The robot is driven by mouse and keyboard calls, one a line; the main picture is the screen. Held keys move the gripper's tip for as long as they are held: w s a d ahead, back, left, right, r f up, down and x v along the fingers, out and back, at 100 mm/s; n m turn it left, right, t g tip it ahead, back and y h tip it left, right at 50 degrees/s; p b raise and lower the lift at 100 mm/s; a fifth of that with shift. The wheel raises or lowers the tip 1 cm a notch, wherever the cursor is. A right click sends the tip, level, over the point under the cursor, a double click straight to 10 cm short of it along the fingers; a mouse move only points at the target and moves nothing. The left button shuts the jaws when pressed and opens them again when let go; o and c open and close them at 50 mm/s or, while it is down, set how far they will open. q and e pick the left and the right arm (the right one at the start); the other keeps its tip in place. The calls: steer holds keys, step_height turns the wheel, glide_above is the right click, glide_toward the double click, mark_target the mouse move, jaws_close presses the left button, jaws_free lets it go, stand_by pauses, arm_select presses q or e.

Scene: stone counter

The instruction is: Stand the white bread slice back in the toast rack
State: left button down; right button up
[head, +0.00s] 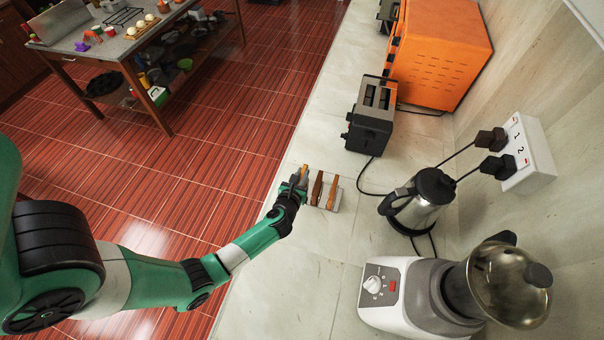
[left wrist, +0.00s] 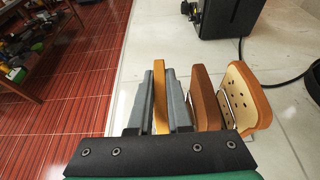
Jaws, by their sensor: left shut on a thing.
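My left gripper (head: 301,177) is shut on a bread slice, seen edge-on as a golden crust strip between the grey fingers in the left wrist view (left wrist: 160,97). The fingers hide its faces, so I cannot tell its crumb colour; I take it as the white bread slice. The toast rack (head: 338,206) is small and pale on the counter, just right of the gripper. It holds a dark brown slice (left wrist: 204,97) nearest the gripper and a pale-faced, speckled slice with an orange-brown crust (left wrist: 238,98) beyond. Whether the held slice's bottom touches the rack is hidden.
A black and steel toaster (head: 372,115) stands behind the rack, its cord looping on the counter. A steel kettle (head: 425,200) stands to the right, and a white food processor (head: 400,293) in front. The counter's left edge is close to the gripper.

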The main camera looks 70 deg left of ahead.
arm_select(q)
steer(key=shift+f+b, duration=0.5)
steer(key=shift+f, duration=0.15)
steer(key=c, duration=0.8)
jaws_free()
steer(key=p+v, duration=0.2)
steer(key=v, duration=0.9)
steer(key=shift+s+d+r, duration=0.15)
steer(key=shift+s+d, duration=0.05)
steer(key=shift+d, duration=0.05)
